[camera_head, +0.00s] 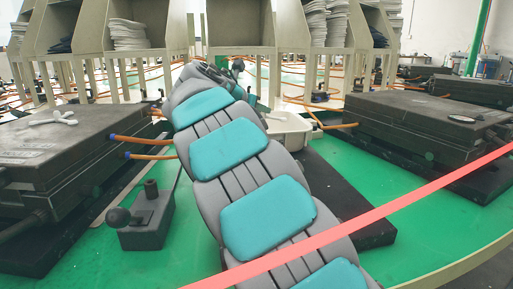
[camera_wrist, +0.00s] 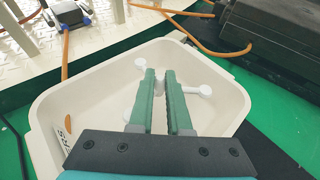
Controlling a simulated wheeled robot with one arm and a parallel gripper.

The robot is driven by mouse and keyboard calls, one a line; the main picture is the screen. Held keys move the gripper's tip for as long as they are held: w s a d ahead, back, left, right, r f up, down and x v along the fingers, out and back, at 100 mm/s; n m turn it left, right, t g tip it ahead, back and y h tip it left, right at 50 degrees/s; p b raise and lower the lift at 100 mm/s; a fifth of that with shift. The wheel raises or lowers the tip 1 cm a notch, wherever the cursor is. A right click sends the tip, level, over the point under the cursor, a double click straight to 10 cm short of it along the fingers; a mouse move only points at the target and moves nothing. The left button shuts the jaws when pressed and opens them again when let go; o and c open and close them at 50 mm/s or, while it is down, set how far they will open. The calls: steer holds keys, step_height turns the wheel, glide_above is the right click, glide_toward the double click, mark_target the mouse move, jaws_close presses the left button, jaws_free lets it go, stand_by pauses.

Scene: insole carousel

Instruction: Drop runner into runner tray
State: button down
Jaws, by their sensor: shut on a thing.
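The runner (camera_wrist: 204,90) is a white branched piece with round ends. In the wrist view it shows on both sides of my gripper (camera_wrist: 160,78), whose green fingers are shut on its middle. The fingers hide that middle part. The runner tray (camera_wrist: 95,75) is a cream, open bin with sloping walls, directly below the gripper and runner. Whether the runner touches the tray floor cannot be told. In the head view the tray (camera_head: 290,128) shows behind my arm, which mostly hides the gripper and the held runner.
A dark press block (camera_head: 70,150) with another white piece (camera_head: 53,118) on top stands left. Another dark block (camera_head: 425,120) stands right. Orange hoses (camera_wrist: 205,45) run beside the tray. Shelves (camera_head: 240,28) stand behind. A red band (camera_head: 400,195) crosses in front.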

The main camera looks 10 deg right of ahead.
steer(key=shift+f, duration=0.25)
steer(key=c, duration=0.8)
jaws_free()
steer(key=v, duration=0.7)
steer(key=shift+s+a+r, duration=0.15)
steer(key=shift+s+a, duration=0.1)
steer(key=shift+a, duration=0.05)
